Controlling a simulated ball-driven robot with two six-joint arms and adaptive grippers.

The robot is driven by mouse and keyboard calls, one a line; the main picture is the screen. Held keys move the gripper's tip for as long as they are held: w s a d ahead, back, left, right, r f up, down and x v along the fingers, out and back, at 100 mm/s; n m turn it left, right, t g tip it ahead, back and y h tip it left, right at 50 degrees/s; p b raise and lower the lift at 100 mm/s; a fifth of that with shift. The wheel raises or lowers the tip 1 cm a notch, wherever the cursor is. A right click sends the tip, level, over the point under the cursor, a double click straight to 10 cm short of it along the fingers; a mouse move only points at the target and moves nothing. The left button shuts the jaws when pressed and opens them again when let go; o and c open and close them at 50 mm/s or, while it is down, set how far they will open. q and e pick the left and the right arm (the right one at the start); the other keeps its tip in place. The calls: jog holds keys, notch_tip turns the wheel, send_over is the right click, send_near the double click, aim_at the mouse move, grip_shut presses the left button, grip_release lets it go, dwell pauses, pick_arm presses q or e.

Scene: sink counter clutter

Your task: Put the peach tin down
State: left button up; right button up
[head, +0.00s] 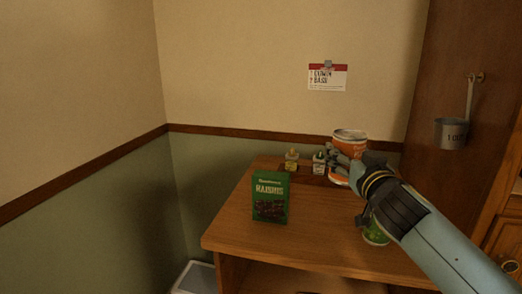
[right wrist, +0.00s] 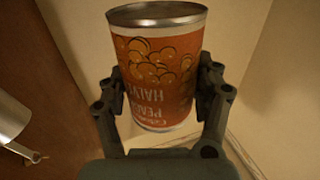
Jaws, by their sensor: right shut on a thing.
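The peach tin (head: 350,138) is an orange can with a silver rim, above the back right of the wooden counter in the head view. My right gripper (head: 348,160) is around its side. In the right wrist view the tin (right wrist: 155,70) sits between both fingers of the gripper (right wrist: 160,95), with its label and fruit picture showing. I cannot tell whether its base touches anything. My left gripper is in no view.
A green raisins box (head: 270,198) stands on the counter (head: 318,232). Two small bottles (head: 291,161) (head: 319,162) stand at the back. A green can (head: 375,235) is partly hidden by my right arm. A metal cup (head: 451,133) hangs at right. The counter's front middle is clear.

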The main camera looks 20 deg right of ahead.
jog(key=s+a+f+n+y+b, duration=0.1)
jog(key=s+f+b, duration=0.2)
jog(key=f+b, duration=0.25)
jog(key=s+a+f+n+y+b, duration=0.1)
jog(key=s+f+y+b, duration=0.15)
jog(key=f+b, duration=0.35)
jog(key=s+a+r+n+y+b, duration=0.2)
jog(key=s+a+n+y, duration=0.1)
jog(key=s+a+y, duration=0.1)
jog(key=s+a+r+n+g+y+b, duration=0.1)
jog(key=s+a+n+y+b, duration=0.1)
jog(key=a, duration=0.7)
jog(key=s+n+y, duration=0.1)
jog(key=s+y, duration=0.1)
jog(key=y, duration=0.1)
jog(key=shift+s+r+n+g+y, duration=0.3)
jog(key=shift+s+r+y, duration=0.05)
jog(key=shift+s, duration=0.05)
jog(key=shift+a, duration=0.1)
